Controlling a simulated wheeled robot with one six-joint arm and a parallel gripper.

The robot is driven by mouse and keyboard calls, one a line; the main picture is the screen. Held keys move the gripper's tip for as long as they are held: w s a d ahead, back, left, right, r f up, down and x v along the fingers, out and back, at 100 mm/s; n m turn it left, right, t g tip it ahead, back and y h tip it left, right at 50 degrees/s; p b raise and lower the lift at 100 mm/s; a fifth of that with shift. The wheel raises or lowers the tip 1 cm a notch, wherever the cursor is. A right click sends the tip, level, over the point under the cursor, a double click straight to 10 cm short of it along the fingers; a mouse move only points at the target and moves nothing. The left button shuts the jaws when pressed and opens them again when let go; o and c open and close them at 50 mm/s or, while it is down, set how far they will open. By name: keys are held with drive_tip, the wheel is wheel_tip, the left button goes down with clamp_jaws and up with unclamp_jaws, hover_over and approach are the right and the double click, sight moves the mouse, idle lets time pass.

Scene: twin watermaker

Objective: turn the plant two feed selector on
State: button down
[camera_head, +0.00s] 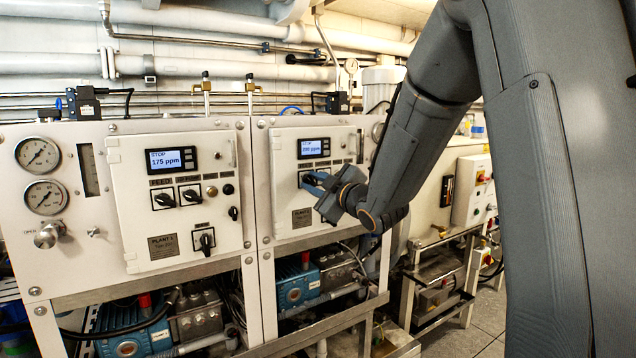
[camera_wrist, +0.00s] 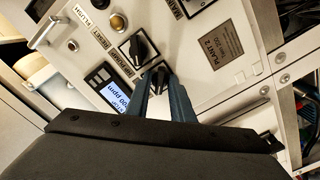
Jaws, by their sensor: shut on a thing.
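The plant two panel (camera_head: 286,165) is a white door on the right-hand cabinet in the head view, with a lit display (camera_head: 314,148) reading STOP and 200 ppm. The feed selector is a black knob (camera_wrist: 161,72) between my fingertips in the wrist view, beside a second black knob (camera_wrist: 138,49). My gripper (camera_head: 313,181) reaches the panel just below the display, with its blue-grey fingers (camera_wrist: 165,92) shut on the feed selector. My fingers hide most of this knob, so its angle is hard to tell.
The plant one panel (camera_head: 130,205) stands to the left, with its display, several knobs and two gauges (camera_head: 41,175) beside it. Pumps (camera_head: 298,282) sit below the panels behind a metal rail. Another black knob (camera_wrist: 203,4) is near the plant two nameplate (camera_wrist: 219,48).

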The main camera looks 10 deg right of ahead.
drive_tip(key=shift+w+r+m+p, duration=0.15)
drive_tip(key=shift+m+p, duration=0.2)
drive_tip(key=shift+m, duration=1.05)
drive_tip(key=shift+s+r+m+p, duration=0.15)
drive_tip(key=shift+m+p, duration=0.2)
drive_tip(key=shift+m, duration=1.05)
drive_tip(key=shift+w+r+m+p, duration=0.15)
drive_tip(key=shift+m+p, duration=0.2)
drive_tip(key=shift+m, duration=1.05)
drive_tip(key=shift+f, duration=0.1)
drive_tip(key=c, duration=1.8)
unclamp_jaws()
drive_tip(key=shift+c, duration=0.2)
drive_tip(key=shift+f, duration=0.1)
drive_tip(key=b+v, duration=0.2)
drive_tip(key=v, duration=0.6)
